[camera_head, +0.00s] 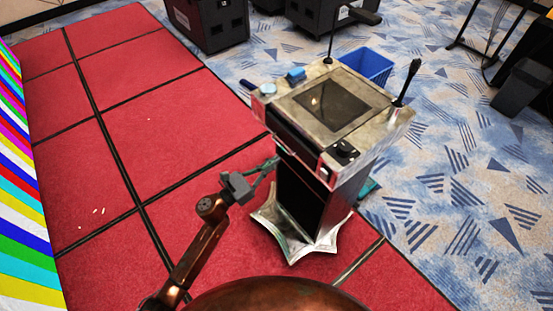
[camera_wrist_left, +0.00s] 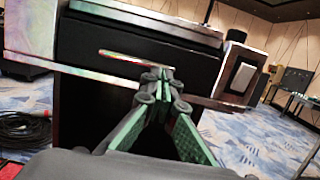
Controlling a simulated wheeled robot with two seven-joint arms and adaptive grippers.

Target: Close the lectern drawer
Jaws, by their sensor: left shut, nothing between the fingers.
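The lectern (camera_head: 322,193) stands upright on a star-shaped metal base, with a worn metal top. In the left wrist view its dark front panel (camera_wrist_left: 85,45), apparently the drawer front, has a pale slot-like handle (camera_wrist_left: 120,57). How far the drawer stands out is hard to tell. My left gripper (camera_head: 273,162) is at the lectern's left side, just below the top section. In the left wrist view its green fingers (camera_wrist_left: 158,75) are shut together with nothing between them, in front of the dark panel near the handle. Contact cannot be told. My right gripper is not in view.
Microphones (camera_head: 407,80) and small items sit on the lectern top. A blue bin (camera_head: 366,66) stands behind it. Black cases (camera_head: 208,22) stand at the back. Red floor panels (camera_head: 150,105) lie open to the left, beside a striped video wall (camera_head: 20,185).

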